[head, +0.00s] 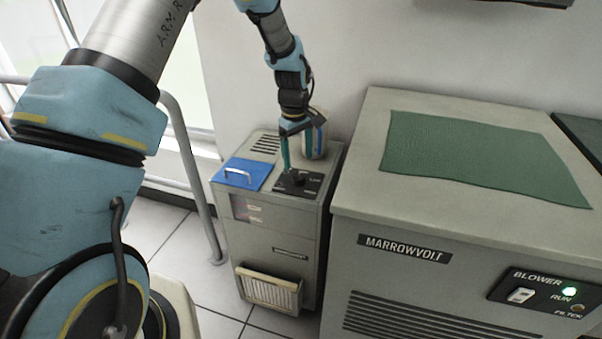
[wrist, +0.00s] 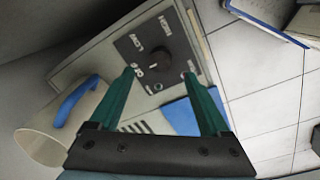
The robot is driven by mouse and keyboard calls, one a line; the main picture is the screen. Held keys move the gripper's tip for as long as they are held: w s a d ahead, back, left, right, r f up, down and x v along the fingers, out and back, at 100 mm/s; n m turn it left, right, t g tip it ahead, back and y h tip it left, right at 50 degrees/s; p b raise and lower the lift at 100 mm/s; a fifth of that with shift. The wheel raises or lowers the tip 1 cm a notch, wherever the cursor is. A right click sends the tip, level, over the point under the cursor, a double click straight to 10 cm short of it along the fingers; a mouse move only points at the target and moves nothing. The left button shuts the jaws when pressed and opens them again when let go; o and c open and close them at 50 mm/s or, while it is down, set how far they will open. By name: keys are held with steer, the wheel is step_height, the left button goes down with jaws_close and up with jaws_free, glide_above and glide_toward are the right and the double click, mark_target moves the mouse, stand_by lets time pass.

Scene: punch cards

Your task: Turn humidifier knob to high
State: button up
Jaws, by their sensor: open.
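The humidifier (head: 270,240) is a grey cabinet between the window side and a larger machine. On its top is a black dial panel (head: 312,188) with a dark knob (head: 297,178). In the wrist view the panel (wrist: 128,48) shows white labels around the knob (wrist: 152,58); they are too blurred to read surely, and the knob's pointing direction is unclear. My gripper (head: 287,168) points down over the panel. In the wrist view my gripper (wrist: 160,73) is open, its teal fingers apart, with the panel between and beyond their tips. I see no clear contact with the knob.
A cream jug (wrist: 42,135) with a blue handle stands behind the panel, close to my gripper. A blue lid (head: 240,172) with a metal handle lies left of the panel. The larger Marrowvolt machine (head: 440,220), with a green mat (head: 480,155), stands close on the right.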

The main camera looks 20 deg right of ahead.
mark_target(299, 176)
step_height(299, 176, down, 7)
steer(key=shift+w+d+p, duration=0.1)
steer(key=shift+p, duration=0.3)
steer(key=shift+c, duration=0.4)
jaws_close()
